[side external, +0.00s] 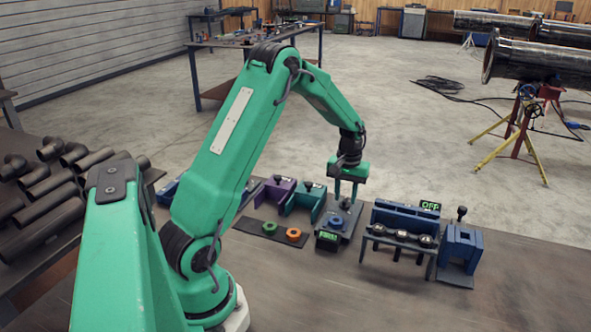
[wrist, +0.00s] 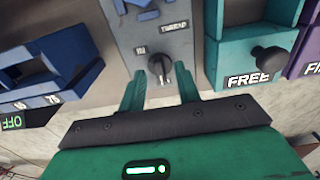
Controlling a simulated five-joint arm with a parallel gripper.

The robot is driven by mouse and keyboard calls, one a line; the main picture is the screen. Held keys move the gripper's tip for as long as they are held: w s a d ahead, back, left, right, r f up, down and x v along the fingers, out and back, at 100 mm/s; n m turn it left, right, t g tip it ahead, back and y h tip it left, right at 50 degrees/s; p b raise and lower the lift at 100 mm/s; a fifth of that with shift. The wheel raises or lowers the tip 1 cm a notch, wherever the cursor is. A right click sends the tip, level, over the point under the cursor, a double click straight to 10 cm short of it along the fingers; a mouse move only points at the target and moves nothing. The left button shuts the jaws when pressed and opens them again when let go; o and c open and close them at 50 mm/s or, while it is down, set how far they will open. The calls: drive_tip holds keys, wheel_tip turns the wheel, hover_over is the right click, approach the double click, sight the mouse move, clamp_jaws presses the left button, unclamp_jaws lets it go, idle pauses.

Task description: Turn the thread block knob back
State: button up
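The thread block (wrist: 150,30) is a grey block with a blue part on top, marked THREAD and IN beside its knob. The dark round knob (wrist: 159,67) has a pale pointer line and sits near the block's edge in the wrist view. My gripper (wrist: 160,79) is open, with one green finger on each side of the knob and gaps visible between them. In the side view my gripper (side external: 346,202) hangs over the thread block (side external: 345,232), pointing down. Whether the fingers touch the knob cannot be told.
A teal block (wrist: 226,48) marked FREE and a purple block (wrist: 309,60) stand to the right in the wrist view; a blue fixture (wrist: 72,60) is at left. In the side view, a mat holds green and orange rings (side external: 293,234). The front bench (side external: 330,290) is clear.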

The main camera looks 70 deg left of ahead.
sight(346, 200)
drive_tip(key=shift+r, duration=3.55)
drive_tip(key=shift+d+r, duration=0.2)
drive_tip(key=shift+r, duration=0.05)
drive_tip(key=s+d+r+m+t, duration=0.1)
drive_tip(key=s+d+r+m, duration=0.1)
drive_tip(key=s+d+r, duration=0.35)
drive_tip(key=s+d+r+m+t, duration=0.2)
drive_tip(key=s+d+r+m, duration=0.1)
drive_tip(key=d+r, duration=0.45)
drive_tip(key=s+d+m+t, duration=0.2)
drive_tip(key=s+d+m, duration=0.2)
drive_tip(key=s+d, duration=0.4)
drive_tip(key=s, duration=0.5)
drive_tip(key=shift+s+t, duration=0.15)
drive_tip(key=shift+t, duration=0.15)
